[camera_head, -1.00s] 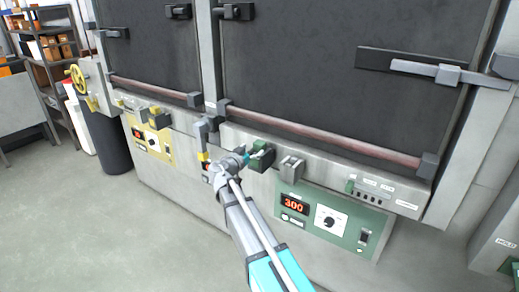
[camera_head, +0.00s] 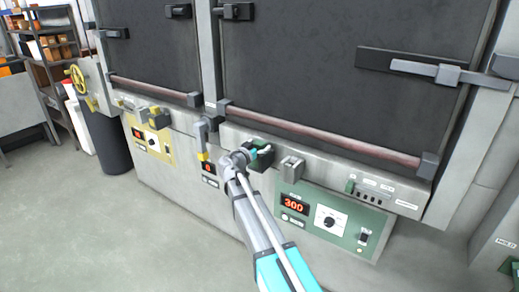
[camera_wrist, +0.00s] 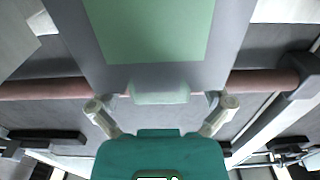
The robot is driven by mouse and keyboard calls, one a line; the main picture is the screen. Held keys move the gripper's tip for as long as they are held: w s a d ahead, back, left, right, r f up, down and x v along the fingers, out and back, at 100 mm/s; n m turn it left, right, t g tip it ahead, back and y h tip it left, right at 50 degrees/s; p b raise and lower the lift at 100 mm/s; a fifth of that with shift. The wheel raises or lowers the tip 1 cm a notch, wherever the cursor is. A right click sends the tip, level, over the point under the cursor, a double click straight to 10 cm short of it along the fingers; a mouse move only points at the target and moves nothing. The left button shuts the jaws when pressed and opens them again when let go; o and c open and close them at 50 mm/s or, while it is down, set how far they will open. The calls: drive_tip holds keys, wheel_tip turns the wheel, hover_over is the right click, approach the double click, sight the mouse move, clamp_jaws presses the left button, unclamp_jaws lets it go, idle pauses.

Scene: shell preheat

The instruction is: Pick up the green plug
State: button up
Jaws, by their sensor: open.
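The green plug shows as a dark green block (camera_head: 264,160) on the front ledge below the large oven door, and my gripper partly covers it in the head view. In the wrist view, a grey body with a green face (camera_wrist: 150,30) fills the upper middle, and a pale green tab (camera_wrist: 160,92) lies between my fingers. I take this to be the plug. My gripper (camera_head: 258,152) is at the block in the head view. Its two fingers (camera_wrist: 160,104) are spread on either side of the tab, with gaps showing.
A grey socket block (camera_head: 292,168) stands just right of the plug. A green panel (camera_head: 335,222) showing 300 is below. A red-brown bar (camera_head: 320,138) runs behind, above the ledge. A grey lever with a yellow end (camera_head: 202,137) stands left. The floor (camera_head: 100,230) in front is clear.

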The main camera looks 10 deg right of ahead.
drive_tip(key=c, duration=1.2)
drive_tip(key=shift+r, duration=0.2)
wheel_tip(320, 180, up, 10)
drive_tip(key=p, duration=1)
drive_tip(key=shift+f, duration=0.2)
drive_tip(key=shift+r, duration=0.1)
wheel_tip(320, 180, up, 16)
drive_tip(key=p, duration=1.6)
drive_tip(key=shift+a, duration=0.1)
